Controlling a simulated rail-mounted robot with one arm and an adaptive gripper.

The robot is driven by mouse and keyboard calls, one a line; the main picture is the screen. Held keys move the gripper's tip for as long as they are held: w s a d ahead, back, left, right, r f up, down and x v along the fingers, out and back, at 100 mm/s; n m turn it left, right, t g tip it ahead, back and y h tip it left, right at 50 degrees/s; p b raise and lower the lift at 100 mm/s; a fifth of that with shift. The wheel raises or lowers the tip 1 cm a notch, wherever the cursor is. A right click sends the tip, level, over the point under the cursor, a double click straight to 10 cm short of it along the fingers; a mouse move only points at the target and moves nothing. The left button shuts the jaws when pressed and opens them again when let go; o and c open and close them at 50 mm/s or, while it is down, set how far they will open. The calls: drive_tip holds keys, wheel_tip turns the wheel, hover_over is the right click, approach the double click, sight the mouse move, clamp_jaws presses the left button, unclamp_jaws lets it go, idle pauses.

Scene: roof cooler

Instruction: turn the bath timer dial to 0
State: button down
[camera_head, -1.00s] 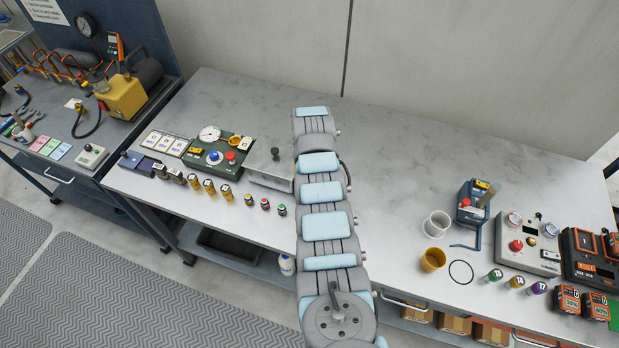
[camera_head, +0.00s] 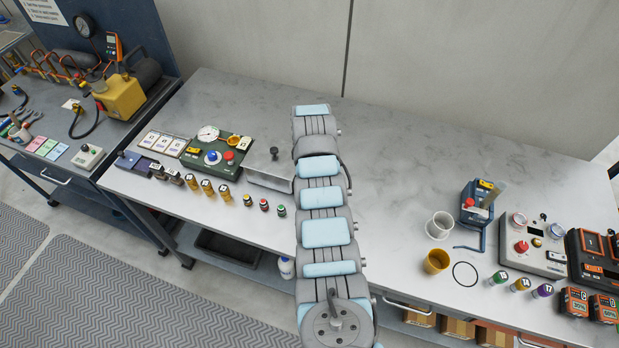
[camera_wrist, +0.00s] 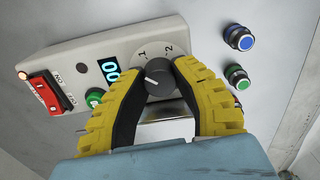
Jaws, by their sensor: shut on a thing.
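The bath timer is a pale box (camera_wrist: 75,58) in the wrist view. Its dial (camera_wrist: 160,83) is a dark round knob with a white pointer line, set on a grey disc marked 1 and 2. The pointer points to the left, slightly upward, on the side of the 1. A small display (camera_wrist: 109,70) reads 00. My gripper (camera_wrist: 162,75) has its two yellow fingers closed on the sides of the dial. The fingers cover part of the disc, so any 0 mark is hidden. In the head view my arm hides the timer and gripper.
The timer also has a red rocker switch (camera_wrist: 46,91) and a green button (camera_wrist: 95,98). Blue-topped (camera_wrist: 238,38) and green-topped (camera_wrist: 237,77) round pieces stand right of my fingers. A green control panel (camera_head: 214,157) is left of my arm; a yellow cup (camera_head: 436,262) is right.

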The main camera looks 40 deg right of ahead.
drive_tip(key=n, duration=0.4)
drive_tip(key=shift+f+n+b, duration=0.15)
drive_tip(key=shift+n+b, duration=0.15)
drive_tip(key=shift+b, duration=0.05)
drive_tip(key=shift+n+b, duration=0.3)
drive_tip(key=shift+n, duration=1.6)
drive_tip(key=c, duration=1)
unclamp_jaws()
drive_tip(key=shift+r, duration=0.2)
